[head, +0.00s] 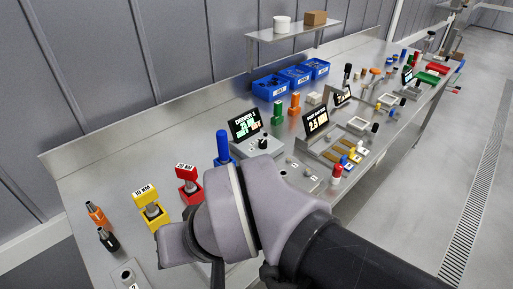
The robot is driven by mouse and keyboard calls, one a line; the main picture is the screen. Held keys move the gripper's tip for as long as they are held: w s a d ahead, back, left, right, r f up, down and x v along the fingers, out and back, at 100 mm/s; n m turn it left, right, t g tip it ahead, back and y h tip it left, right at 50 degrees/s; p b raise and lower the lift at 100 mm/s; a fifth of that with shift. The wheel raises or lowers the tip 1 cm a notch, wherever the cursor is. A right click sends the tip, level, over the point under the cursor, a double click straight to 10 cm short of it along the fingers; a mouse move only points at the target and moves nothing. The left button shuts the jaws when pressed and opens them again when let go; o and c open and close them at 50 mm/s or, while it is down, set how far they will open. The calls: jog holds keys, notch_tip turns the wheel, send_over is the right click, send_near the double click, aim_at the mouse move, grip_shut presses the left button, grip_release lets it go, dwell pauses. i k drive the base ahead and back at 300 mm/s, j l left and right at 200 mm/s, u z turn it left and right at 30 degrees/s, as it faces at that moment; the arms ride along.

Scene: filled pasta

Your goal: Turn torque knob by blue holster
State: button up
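A black knob (263,143) sits on a grey box in front of a tilted black display (244,125) with a "DRIVER" heading and white and green text. The smaller text is too small to read surely. A blue upright piece (222,147) stands just left of the display, where the blue holster seems to be. My arm reaches in from the lower right, with the wrist in front of the bench and left of the knob in the picture. My gripper's fingers are hidden or out of frame.
A red holster (188,184) and a yellow holster (150,208) stand left of my wrist. Orange and black handled tools (97,215) stand further left. Blue bins (270,88), green and orange bottles, and a second display (316,122) are behind and right. Bare bench lies left of the display.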

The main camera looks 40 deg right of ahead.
aim_at(262, 143)
jog(key=z, duration=1.25)
jog(key=i+l+u, duration=0.15)
jog(key=l+u, duration=0.2)
jog(key=l, duration=0.2)
jog(key=i+l+u, duration=0.15)
jog(key=l, duration=0.15)
